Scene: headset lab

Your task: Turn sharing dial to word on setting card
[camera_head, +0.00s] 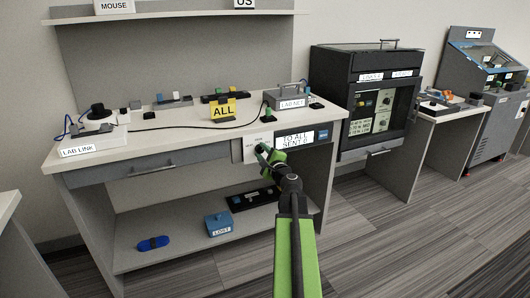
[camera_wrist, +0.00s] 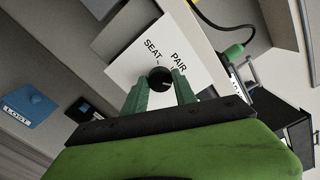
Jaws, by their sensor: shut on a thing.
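The sharing dial (camera_wrist: 160,74) is a dark round knob on a white plate (camera_wrist: 130,42) at the desk's front. The plate shows SEAT and PAIR in the wrist view; the rest of its lettering is hidden. My gripper (camera_wrist: 161,88) is shut on the dial, one green finger at each side. In the head view my gripper (camera_head: 266,154) covers most of the dial, and its pointer cannot be made out. The yellow setting card (camera_head: 222,110) stands on the desktop and reads ALL. A display (camera_head: 294,138) right of the plate reads TO ALL, SENT 0.
The desktop holds a LAB LINK unit (camera_head: 88,146) and a grey LAB NET box (camera_head: 288,98). A blue LOST box (camera_head: 219,224) and a blue object (camera_head: 153,243) lie on the lower shelf. A dark cabinet (camera_head: 366,95) stands to the right. The floor in front is clear.

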